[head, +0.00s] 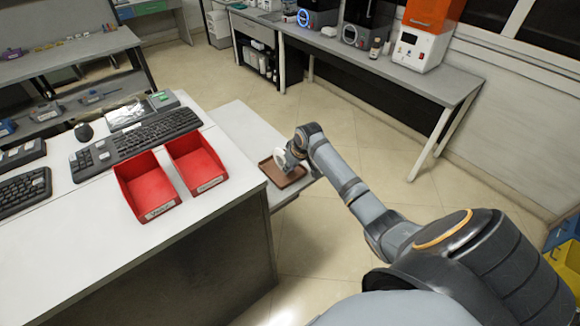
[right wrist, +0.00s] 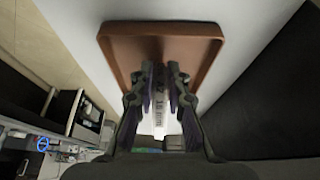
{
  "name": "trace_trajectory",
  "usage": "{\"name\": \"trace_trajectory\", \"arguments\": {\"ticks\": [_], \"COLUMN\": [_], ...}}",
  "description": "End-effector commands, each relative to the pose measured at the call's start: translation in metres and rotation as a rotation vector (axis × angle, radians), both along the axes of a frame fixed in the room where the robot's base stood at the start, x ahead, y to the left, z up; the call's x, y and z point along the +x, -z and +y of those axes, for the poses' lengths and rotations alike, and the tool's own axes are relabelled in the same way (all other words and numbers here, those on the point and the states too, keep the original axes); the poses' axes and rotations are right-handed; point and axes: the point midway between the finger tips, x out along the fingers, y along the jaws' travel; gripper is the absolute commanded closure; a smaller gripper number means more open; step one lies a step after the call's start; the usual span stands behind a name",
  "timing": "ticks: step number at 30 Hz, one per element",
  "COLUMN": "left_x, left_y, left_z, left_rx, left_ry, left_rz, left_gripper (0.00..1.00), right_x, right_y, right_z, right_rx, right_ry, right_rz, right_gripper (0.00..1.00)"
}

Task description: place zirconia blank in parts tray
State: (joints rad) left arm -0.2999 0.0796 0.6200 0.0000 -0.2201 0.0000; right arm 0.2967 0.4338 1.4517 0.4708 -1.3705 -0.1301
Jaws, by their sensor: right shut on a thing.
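The zirconia blank (right wrist: 166,112) is a pale piece with printed marking that reads partly "16 mm" in the right wrist view. My right gripper (right wrist: 163,75) is shut on it, with a finger on each side. In the head view the white blank (head: 281,158) shows at the end of my right gripper (head: 287,160). The brown parts tray (head: 271,171) lies under the gripper on a low white surface. In the right wrist view the tray (right wrist: 125,50) lies behind the fingertips and looks empty where visible. I cannot tell whether the blank touches it. My left gripper is not in view.
Two red bins (head: 147,184) (head: 196,162) stand on the higher white counter (head: 85,235) left of the tray, with keyboards (head: 137,143) behind them. The low white surface (head: 236,121) is clear behind the tray. A grey bench (head: 380,67) with machines runs along the far wall.

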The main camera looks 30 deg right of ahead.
Motion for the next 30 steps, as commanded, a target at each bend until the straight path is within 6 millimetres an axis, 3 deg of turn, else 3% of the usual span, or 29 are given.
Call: {"name": "trace_trajectory", "arguments": {"ticks": [3,4,8,20,30], "left_x": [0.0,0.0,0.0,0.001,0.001], "left_y": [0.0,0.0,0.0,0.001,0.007], "left_z": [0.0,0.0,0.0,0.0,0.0], "left_rx": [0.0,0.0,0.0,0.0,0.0], "left_ry": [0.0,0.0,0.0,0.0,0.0], "left_rz": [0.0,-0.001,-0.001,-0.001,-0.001], "left_gripper": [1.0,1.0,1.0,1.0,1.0], "right_x": [0.0,0.0,0.0,-0.002,-0.032], "right_y": [0.003,0.003,0.003,-0.007,-0.078], "right_z": [0.0,0.0,0.0,-0.001,-0.004], "right_rx": [0.0,0.0,0.0,-0.002,-0.006], "right_ry": [0.0,0.0,0.0,0.001,-0.001], "right_rz": [-0.001,0.0,0.0,-0.002,-0.002], "right_gripper": [1.0,0.81,0.64,0.63,0.63]}}
